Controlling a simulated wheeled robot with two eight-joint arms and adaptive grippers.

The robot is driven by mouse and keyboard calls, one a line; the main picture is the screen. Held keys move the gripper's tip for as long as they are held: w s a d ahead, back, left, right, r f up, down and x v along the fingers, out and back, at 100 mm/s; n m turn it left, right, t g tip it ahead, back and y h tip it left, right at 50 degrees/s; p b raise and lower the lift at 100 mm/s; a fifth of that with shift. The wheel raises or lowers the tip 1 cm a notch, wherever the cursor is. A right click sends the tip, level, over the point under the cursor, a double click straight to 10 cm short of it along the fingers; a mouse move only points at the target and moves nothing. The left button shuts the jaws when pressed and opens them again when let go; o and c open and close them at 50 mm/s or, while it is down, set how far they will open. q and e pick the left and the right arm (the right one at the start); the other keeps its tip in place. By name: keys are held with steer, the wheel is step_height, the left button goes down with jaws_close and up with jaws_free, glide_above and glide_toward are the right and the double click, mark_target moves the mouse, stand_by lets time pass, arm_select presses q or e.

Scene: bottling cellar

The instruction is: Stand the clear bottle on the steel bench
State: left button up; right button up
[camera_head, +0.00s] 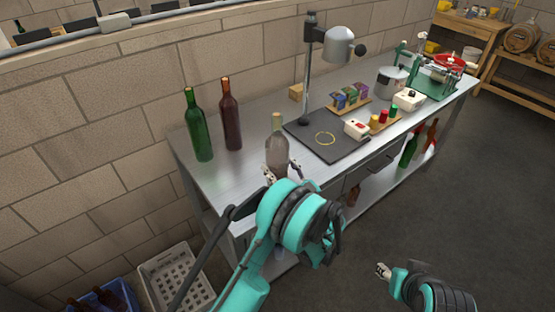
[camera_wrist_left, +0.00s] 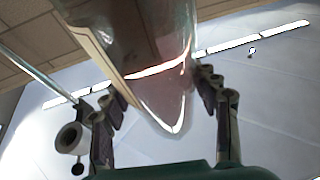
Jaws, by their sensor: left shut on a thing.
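The clear bottle (camera_head: 277,148) is upright at the front left part of the steel bench (camera_head: 222,177). My left gripper (camera_head: 282,173) is shut on its lower body. The gripper and arm hide the bottle's base, so I cannot tell whether it touches the bench top. In the left wrist view the clear bottle (camera_wrist_left: 150,45) fills the space between the fingers of my left gripper (camera_wrist_left: 163,92). My right gripper (camera_head: 383,271) is low at the lower right, away from the bench, and too small to judge its jaws.
A green bottle (camera_head: 197,128) and a brown bottle (camera_head: 230,115) stand behind and left of the clear bottle. A dark stand base (camera_head: 330,148) with a post lies to its right. A pale crate (camera_head: 165,268) and blue crate (camera_head: 122,292) are on the floor.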

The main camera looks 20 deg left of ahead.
arm_select(q)
steer(key=shift+f, duration=0.45)
steer(key=shift+f, duration=0.1)
steer(key=o, duration=1.9)
steer(key=shift+c, duration=0.2)
steer(key=shift+s+d, duration=0.15)
steer(key=shift+d, duration=0.15)
steer(key=p+v, duration=0.2)
steer(key=v, duration=0.9)
steer(key=shift+s+d+f, duration=0.15)
steer(key=shift+d, duration=0.1)
